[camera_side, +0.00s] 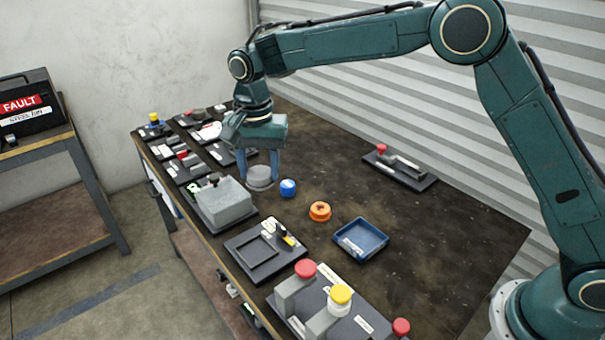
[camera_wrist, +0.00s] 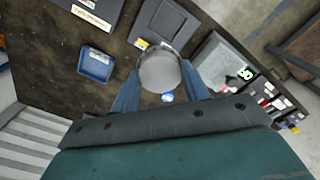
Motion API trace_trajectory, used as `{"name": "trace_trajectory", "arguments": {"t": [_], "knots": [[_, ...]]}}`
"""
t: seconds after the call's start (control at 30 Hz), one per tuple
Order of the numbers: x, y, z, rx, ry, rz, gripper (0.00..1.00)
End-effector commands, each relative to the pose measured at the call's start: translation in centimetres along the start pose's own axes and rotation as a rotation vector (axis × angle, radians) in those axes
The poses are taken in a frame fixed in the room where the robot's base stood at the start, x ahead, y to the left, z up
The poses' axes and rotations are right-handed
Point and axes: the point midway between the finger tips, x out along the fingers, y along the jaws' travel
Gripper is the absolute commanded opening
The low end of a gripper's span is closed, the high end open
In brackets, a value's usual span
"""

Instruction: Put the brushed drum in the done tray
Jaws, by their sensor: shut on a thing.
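The brushed drum is a short grey metal cylinder (camera_side: 261,178), held between the blue fingers of my gripper (camera_side: 261,172) in the side view. It also fills the space between the fingers in the wrist view (camera_wrist: 160,74). My gripper is shut on it, pointing down over the table's left half. Whether the drum's underside touches the table is hard to tell. The done tray appears to be the shallow blue tray (camera_side: 361,240) with a white label, whose text is too small to read.
A small blue round piece (camera_side: 288,188) stands close to the drum's right. An orange ring (camera_side: 320,211) lies between it and the tray. A grey block (camera_side: 222,204), a black recessed plate (camera_side: 264,252) and red and yellow buttons (camera_side: 341,295) line the front.

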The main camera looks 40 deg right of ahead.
Motion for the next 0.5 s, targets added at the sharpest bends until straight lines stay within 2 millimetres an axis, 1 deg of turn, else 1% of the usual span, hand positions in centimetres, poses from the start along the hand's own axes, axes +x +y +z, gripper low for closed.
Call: {"name": "trace_trajectory", "arguments": {"t": [0.03, 0.17, 0.3, 0.5], "knots": [[-0.1, 0.9, -0.6, 0.005, 0.000, 0.000, 0.23], [-0.2, 3.6, -2.0, 0.006, 0.000, 0.001, 0.23], [-0.1, 6.9, -3.4, 0.007, 0.000, 0.000, 0.23], [0.0, 12.0, -4.8, 0.007, 0.000, 0.000, 0.23]]}}
